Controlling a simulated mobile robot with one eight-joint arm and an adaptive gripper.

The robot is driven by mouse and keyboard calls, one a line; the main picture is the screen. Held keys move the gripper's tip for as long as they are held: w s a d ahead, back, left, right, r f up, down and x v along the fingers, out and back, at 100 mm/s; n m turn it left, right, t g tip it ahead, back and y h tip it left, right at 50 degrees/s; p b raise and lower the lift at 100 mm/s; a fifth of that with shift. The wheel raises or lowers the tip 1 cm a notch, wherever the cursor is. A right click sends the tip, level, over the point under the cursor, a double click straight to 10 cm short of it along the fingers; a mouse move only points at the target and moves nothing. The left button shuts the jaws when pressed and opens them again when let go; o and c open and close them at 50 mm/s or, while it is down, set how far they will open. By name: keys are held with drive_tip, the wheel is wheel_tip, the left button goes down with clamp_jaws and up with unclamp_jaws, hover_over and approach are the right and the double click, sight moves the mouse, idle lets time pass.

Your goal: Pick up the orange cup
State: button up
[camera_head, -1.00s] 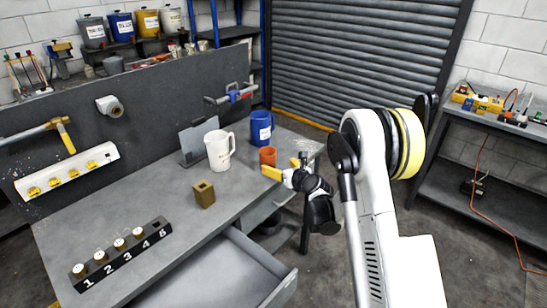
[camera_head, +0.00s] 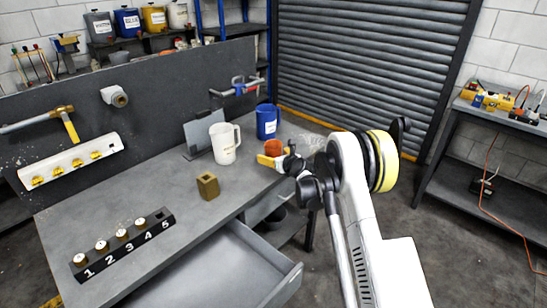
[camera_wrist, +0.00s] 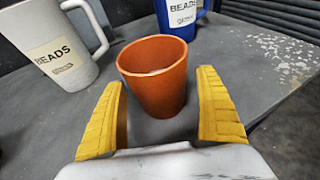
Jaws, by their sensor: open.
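The orange cup (camera_wrist: 160,85) stands upright on the workbench in the wrist view, open end up. It also shows near the bench's right end in the head view (camera_head: 273,147), partly hidden by my gripper. My gripper (camera_wrist: 165,112) is open, its two yellow fingers on either side of the cup. The cup is at the far end of the gap between the fingers. A gap shows on the left; I cannot tell how close the right finger is.
A white mug labelled BEADS (camera_wrist: 55,40) stands left of the cup, and a blue mug (camera_head: 267,121) stands behind it. A brass block (camera_head: 208,186), a numbered rack (camera_head: 123,243) and an open drawer (camera_head: 235,270) lie farther left and nearer.

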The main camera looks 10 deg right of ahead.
drive_tip(key=c, duration=1.5)
drive_tip(key=shift+o, duration=0.2)
drive_tip(key=shift+r, duration=0.1)
